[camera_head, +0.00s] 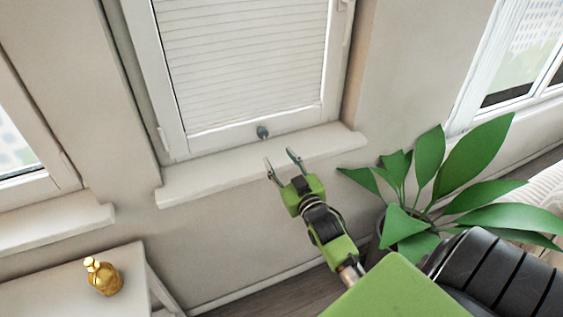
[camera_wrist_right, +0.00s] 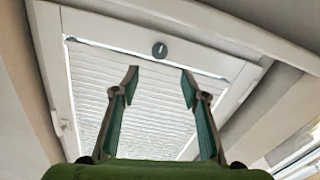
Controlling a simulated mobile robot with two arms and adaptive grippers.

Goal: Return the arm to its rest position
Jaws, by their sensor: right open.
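My right gripper (camera_head: 282,163) is open and empty, in front of the window sill in the head view. Its two fingers stand apart and point up towards the window (camera_head: 240,60). In the right wrist view the open fingers of my right gripper (camera_wrist_right: 160,80) frame the pleated blind, with nothing between them. A small dark round knob (camera_head: 263,132) sits at the bottom of the window frame; it also shows in the right wrist view (camera_wrist_right: 159,50), beyond the fingers and apart from them. My left gripper is in neither view.
A window sill (camera_head: 200,185) juts out behind the right gripper. A leafy plant (camera_head: 430,190) stands close to the right of my right arm. A gold bottle (camera_head: 103,277) stands on a white table (camera_head: 45,295) at the lower left.

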